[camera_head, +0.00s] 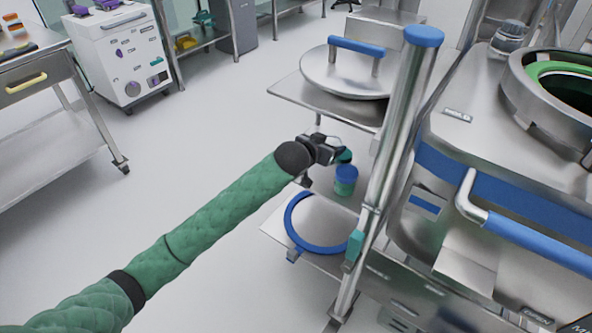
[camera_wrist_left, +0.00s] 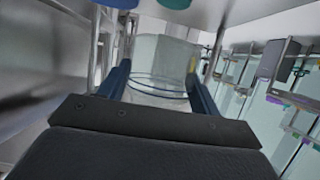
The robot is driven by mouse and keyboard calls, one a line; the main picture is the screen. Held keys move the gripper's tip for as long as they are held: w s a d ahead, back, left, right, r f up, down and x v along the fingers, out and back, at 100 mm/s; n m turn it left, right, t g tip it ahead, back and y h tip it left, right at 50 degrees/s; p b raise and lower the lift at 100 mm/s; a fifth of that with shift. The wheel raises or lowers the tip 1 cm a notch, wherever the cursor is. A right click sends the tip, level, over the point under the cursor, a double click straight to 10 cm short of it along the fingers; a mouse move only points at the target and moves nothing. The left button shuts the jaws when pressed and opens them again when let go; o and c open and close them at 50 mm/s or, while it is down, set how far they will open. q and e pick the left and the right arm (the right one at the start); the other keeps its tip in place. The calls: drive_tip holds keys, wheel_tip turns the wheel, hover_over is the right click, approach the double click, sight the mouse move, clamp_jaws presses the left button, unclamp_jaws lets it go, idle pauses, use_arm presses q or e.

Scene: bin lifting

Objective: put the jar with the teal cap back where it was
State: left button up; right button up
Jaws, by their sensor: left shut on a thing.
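My left gripper (camera_head: 328,149) is shut on a clear jar (camera_wrist_left: 160,62), which shows between the two dark fingers (camera_wrist_left: 158,92) in the left wrist view. In the head view the gripper is above the cart's lower shelf, and the held jar is mostly hidden. A teal cap (camera_head: 345,156) shows just beside the fingertips; I cannot tell whether it belongs to the held jar. A jar with a blue cap (camera_head: 346,173) and a teal-green body shows just below it. My right gripper is not in view.
The cart's upper shelf (camera_head: 285,88) carries a large steel lid (camera_head: 325,75) with a blue handle. A blue ring (camera_head: 297,232) lies on the lower shelf. A steel post (camera_head: 398,130) with a blue top stands close to the right of the gripper.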

use_arm(q)
drive_tip(key=w+a+f, duration=0.2)
drive_tip(key=a, duration=0.1)
drive_tip(key=w+a+f, duration=0.2)
drive_tip(key=a, duration=0.1)
drive_tip(key=w+a+f, duration=0.2)
drive_tip(key=a, duration=0.1)
drive_tip(key=shift+w+a+f, duration=0.1)
drive_tip(key=shift+w+f, duration=0.2)
drive_tip(key=shift+f, duration=0.1)
drive_tip(key=shift+f+b, duration=0.45)
drive_tip(key=shift+f, duration=1.55)
drive_tip(key=o, duration=1.3)
drive_tip(key=shift+f, duration=0.15)
drive_tip(key=shift+p+v, duration=0.4)
drive_tip(key=shift+v, duration=5.7)
drive_tip(key=shift+w, duration=0.1)
